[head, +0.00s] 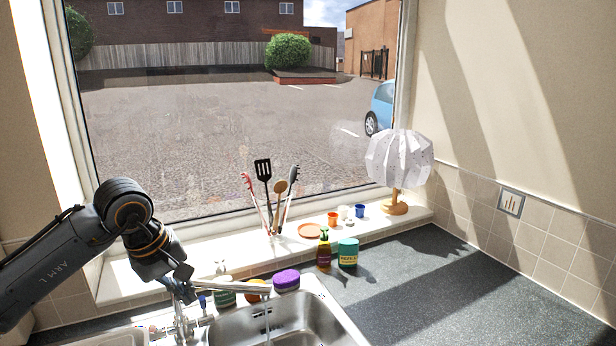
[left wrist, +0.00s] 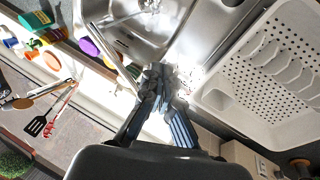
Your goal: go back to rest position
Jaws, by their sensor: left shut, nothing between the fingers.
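My left gripper (head: 180,287) is in the head view above the back left of the sink, close to the tap. It also shows in the left wrist view (left wrist: 158,80), where its fingers are together with nothing held between them. The tap's spout (head: 238,287) reaches right over the steel sink basin (head: 290,322). I cannot tell whether the gripper touches the tap. My right gripper is in neither view.
Behind the basin are a purple sponge (head: 286,279), a brown bottle (head: 324,254) and a teal tub (head: 348,253). Utensils (head: 270,195) and a lamp (head: 400,160) stand on the sill. A white dish rack (left wrist: 275,75) adjoins the sink. The right counter (head: 440,290) is clear.

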